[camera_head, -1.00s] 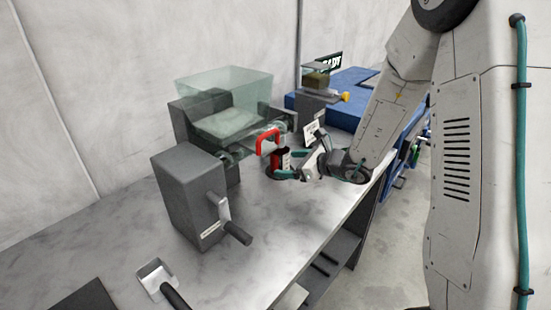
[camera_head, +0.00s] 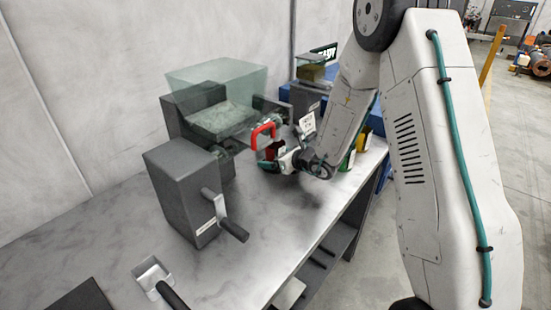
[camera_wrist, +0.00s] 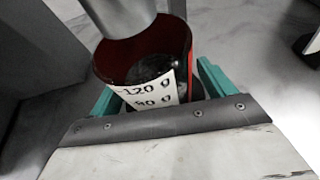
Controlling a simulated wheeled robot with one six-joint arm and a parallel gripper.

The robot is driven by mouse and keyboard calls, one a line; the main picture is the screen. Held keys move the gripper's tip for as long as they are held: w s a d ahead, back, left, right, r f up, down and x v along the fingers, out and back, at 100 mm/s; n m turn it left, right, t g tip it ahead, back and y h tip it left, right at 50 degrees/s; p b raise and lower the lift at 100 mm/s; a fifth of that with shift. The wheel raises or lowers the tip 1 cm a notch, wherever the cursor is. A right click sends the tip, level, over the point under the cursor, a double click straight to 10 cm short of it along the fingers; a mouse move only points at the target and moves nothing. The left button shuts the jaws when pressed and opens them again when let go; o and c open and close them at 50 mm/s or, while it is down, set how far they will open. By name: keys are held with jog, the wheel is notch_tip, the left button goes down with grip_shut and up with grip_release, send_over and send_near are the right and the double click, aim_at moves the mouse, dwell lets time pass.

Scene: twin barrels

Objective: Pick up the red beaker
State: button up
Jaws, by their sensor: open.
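The red beaker stands upright on the bench in front of the grey machine with the clear hopper. In the wrist view the red beaker (camera_wrist: 183,42) shows its open top, dark inside, with a white label reading 120 g and 90 g. My gripper (camera_wrist: 155,85) is open, with one teal finger on each side of the beaker. In the head view my gripper (camera_head: 268,160) is low at the bench by the beaker (camera_head: 273,150), which it partly hides. I cannot tell whether the fingers touch it.
A grey metal spout (camera_wrist: 120,12) hangs over the beaker's rim. A grey cranked box (camera_head: 188,190) is to the left, a scoop (camera_head: 155,275) at the front.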

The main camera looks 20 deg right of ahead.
jog(key=shift+c, duration=0.3)
jog(key=c, duration=1)
jog(key=shift+r, duration=0.15)
